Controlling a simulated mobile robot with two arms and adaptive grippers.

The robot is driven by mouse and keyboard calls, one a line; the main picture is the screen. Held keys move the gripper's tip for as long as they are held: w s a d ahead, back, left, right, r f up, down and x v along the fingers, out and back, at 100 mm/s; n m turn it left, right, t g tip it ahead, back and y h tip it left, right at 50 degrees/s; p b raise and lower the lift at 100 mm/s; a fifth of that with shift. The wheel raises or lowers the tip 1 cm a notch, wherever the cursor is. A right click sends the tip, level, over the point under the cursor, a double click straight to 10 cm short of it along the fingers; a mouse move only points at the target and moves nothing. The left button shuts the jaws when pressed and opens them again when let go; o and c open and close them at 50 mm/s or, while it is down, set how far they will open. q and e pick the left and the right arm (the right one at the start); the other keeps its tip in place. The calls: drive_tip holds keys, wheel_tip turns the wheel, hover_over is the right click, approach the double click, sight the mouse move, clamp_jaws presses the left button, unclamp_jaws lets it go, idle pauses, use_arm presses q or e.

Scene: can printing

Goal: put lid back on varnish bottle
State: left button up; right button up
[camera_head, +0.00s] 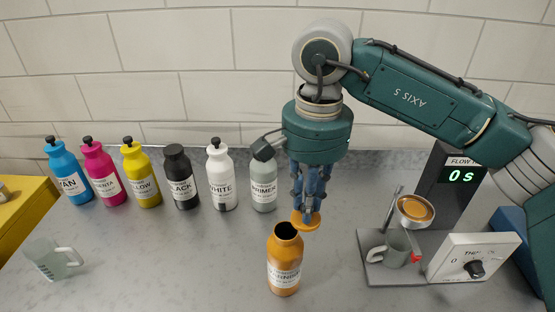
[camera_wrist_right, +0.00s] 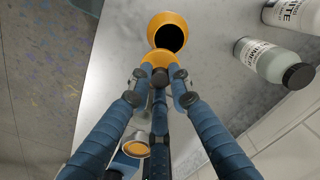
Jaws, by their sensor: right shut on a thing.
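The orange varnish bottle (camera_head: 285,262) stands upright and open on the counter, its dark mouth showing. It also shows from above in the right wrist view (camera_wrist_right: 165,20). My right gripper (camera_head: 308,204) is shut on the orange lid (camera_head: 306,220). It holds the lid tilted, just above and to the right of the bottle's mouth in the head view. In the right wrist view the lid (camera_wrist_right: 158,57) sits between the fingertips, in front of the mouth. The lid is not over the opening in the head view. My left gripper is not in view.
Several capped bottles stand in a row behind, the grey primer bottle (camera_head: 264,190) nearest my right gripper. A translucent mug (camera_head: 52,258) stands at left.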

drive_tip(key=a, duration=0.1)
drive_tip(key=a+m, duration=0.1)
drive_tip(key=a+m+b, duration=0.1)
drive_tip(key=shift+s+a+r, duration=0.15)
drive_tip(key=shift+a+r, duration=0.15)
drive_tip(key=shift+a, duration=0.1)
drive_tip(key=shift+f+b, duration=1.15)
drive_tip(key=shift+f, duration=0.4)
use_arm(q)
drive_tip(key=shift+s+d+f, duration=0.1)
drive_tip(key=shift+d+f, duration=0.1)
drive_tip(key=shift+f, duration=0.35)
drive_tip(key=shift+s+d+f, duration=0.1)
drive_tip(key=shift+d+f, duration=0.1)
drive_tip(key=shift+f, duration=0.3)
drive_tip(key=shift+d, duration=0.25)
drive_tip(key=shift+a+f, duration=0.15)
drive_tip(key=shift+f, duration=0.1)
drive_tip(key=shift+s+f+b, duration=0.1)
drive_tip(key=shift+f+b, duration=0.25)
drive_tip(key=shift+b, duration=0.25)
use_arm(e)
drive_tip(key=shift+f, duration=0.15)
